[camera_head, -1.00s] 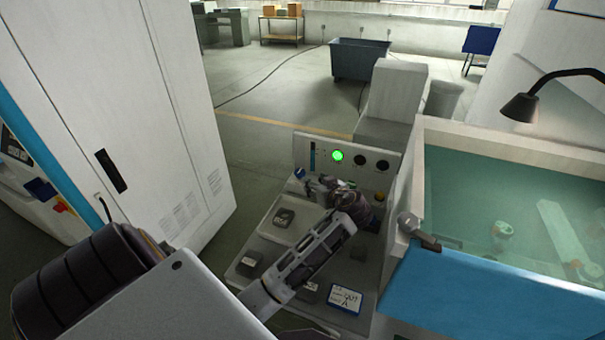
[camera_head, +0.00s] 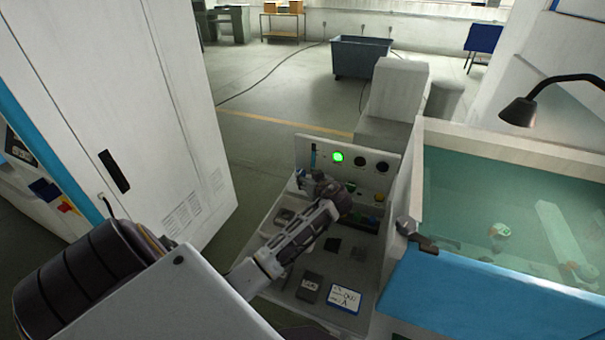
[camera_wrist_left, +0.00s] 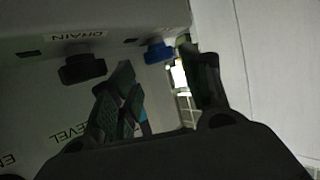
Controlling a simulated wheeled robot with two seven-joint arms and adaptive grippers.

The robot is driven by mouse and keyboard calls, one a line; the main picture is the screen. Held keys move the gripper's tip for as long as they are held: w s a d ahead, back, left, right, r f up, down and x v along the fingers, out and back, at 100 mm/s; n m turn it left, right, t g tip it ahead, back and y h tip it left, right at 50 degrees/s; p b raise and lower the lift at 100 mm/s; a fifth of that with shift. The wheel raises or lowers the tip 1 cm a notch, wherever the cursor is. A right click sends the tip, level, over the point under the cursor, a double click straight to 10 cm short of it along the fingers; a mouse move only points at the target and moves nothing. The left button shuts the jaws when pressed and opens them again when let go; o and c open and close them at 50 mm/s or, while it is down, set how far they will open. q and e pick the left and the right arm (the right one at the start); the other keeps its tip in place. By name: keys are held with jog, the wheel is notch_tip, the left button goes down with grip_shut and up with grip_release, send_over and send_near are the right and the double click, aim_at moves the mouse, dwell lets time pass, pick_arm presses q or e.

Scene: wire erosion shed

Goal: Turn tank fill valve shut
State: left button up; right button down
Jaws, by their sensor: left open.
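My left gripper (camera_head: 308,181) is at the upright control panel (camera_head: 387,150) of the console, near its left end. In the left wrist view the gripper (camera_wrist_left: 165,64) is open, with its two fingers apart. A blue knob (camera_wrist_left: 158,52) shows between and beyond the fingertips; I cannot tell whether either finger touches it. The word by the blue knob is not readable. A black knob (camera_wrist_left: 83,69) sits left of the fingers, beside an upside-down "DRAIN" label (camera_wrist_left: 82,37). The gripper hides part of the panel in the head view. My right gripper is not in view.
A green light (camera_head: 337,157) glows on the panel. The sloped console top holds a labelled card (camera_head: 344,298) and several dark blocks. A water tank (camera_head: 480,291) with a blue front stands right. A tall white cabinet (camera_head: 150,110) stands left. Open floor lies behind.

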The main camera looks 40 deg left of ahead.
aim_at(302, 174)
pick_arm(q)
jog(key=shift+p+x, duration=0.5)
jog(key=shift+x, duration=2.15)
jog(key=c, duration=0.7)
jog(key=shift+c, duration=0.2)
